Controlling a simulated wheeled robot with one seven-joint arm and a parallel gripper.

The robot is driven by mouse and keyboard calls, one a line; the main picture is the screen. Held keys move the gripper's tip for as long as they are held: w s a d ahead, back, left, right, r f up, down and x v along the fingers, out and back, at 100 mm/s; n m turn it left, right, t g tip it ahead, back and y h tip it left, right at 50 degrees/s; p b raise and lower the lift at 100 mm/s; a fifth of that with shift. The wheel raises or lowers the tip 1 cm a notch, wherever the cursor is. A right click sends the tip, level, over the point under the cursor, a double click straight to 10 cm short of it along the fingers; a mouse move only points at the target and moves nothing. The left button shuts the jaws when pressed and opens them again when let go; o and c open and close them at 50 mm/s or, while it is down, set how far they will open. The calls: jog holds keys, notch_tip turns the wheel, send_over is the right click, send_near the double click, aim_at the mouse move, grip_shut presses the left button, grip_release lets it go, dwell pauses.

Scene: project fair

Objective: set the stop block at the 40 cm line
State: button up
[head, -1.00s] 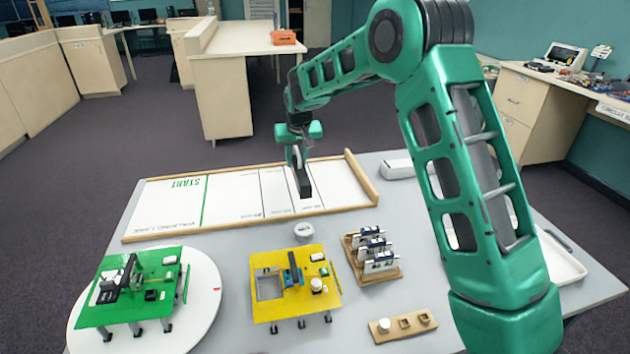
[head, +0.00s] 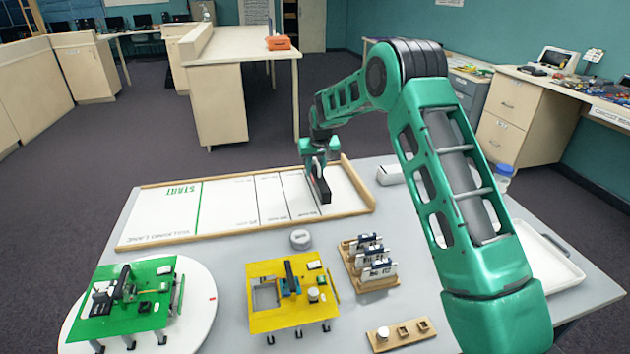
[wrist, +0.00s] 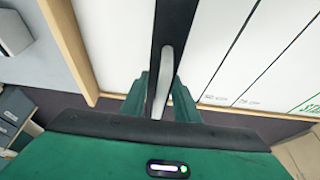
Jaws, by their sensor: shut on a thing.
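The walking lane (head: 228,205) is a white board with a wooden rim, a green START line at left and several thin dark cross lines. My gripper (head: 317,160) is over its right part, shut on the long black stop block (head: 321,185). The block lies across the lane's width, by the rightmost visible line. I cannot tell whether it touches the board. In the wrist view the block (wrist: 176,22) runs up from between the green fingers (wrist: 160,95), with a pale grey strip beside it. Distance labels show small to its right; the 40 cm label is not readable.
A yellow board model (head: 262,318), a green one on a white turntable (head: 205,320), a small round grey piece (head: 300,238) and a wooden rack (head: 350,262) stand in front of the lane. A white box (head: 389,174) is just right of the lane's end.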

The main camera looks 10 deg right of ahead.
aim_at(318, 165)
jog(key=shift+f, duration=1.95)
jog(key=o, duration=1.2)
jog(key=v, duration=1.2)
jog(key=shift+s, duration=0.1)
